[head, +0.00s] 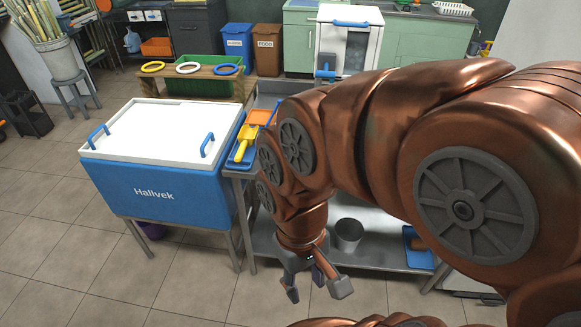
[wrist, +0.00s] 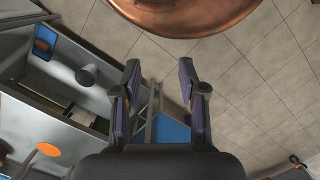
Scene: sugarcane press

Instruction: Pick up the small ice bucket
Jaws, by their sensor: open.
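A small grey metal bucket (head: 348,235) stands upright on the lower shelf (head: 385,256) of the metal table, partly beside my arm in the head view. It appears to be the grey round shape (wrist: 87,76) left of my fingers in the wrist view. My gripper (head: 316,286) hangs in front of the table, to the left of the bucket and nearer the camera in the head view. Its fingers are apart and nothing is between them, as the wrist view (wrist: 160,85) also shows. The gripper is not touching the bucket.
A blue cooler (head: 160,192) with a white lid stands left of the table. A blue item with an orange-brown part (head: 418,248) lies on the shelf right of the bucket. The table top overhangs the shelf. The tiled floor (head: 190,290) in front is clear.

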